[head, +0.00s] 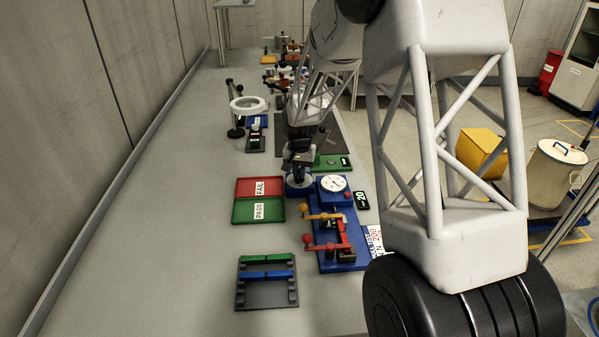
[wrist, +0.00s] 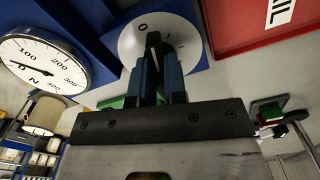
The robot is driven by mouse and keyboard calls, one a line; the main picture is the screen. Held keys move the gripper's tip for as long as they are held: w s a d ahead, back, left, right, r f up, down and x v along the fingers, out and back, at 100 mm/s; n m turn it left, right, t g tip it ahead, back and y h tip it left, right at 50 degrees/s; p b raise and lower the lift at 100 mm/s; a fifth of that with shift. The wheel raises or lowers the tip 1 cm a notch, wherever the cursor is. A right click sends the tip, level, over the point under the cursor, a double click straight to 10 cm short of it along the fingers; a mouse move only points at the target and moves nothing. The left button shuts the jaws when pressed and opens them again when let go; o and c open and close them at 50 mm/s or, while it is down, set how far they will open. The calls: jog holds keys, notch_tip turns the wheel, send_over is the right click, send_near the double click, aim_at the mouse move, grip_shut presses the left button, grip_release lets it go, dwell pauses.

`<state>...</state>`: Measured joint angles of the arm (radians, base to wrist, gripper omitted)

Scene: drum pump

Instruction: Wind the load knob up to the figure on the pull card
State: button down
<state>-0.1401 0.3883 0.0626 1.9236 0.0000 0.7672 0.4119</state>
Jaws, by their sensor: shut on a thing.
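The load knob (wrist: 153,42) is a dark grip on a pale round disc (wrist: 130,42) with small marks around its rim. In the wrist view my gripper (wrist: 156,62) is shut on the knob, its two blue fingers on either side. In the head view my gripper (head: 300,160) is over the pale disc (head: 299,181), which hides most of the knob. The round gauge (head: 333,184) is beside it on the blue base; in the wrist view the gauge (wrist: 42,62) is marked 100 to 400 N. I cannot read its needle surely. The white pull card (head: 375,240) shows a red 200, partly covered by my arm.
Red FAIL (head: 272,188) and green PASS (head: 271,210) trays lie left of the blue base (head: 325,258). It carries yellow- and red-knobbed levers. A small black display (head: 361,200) reads about 20. A dark rack (head: 267,293) stands in front; the bench (head: 170,220) is clear at left.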

jog(key=shift+m, duration=1.2)
jog(key=c, duration=1.2)
grip_release()
jog(key=shift+o, duration=0.2)
jog(key=shift+r, duration=0.15)
jog(key=shift+r, duration=3.75)
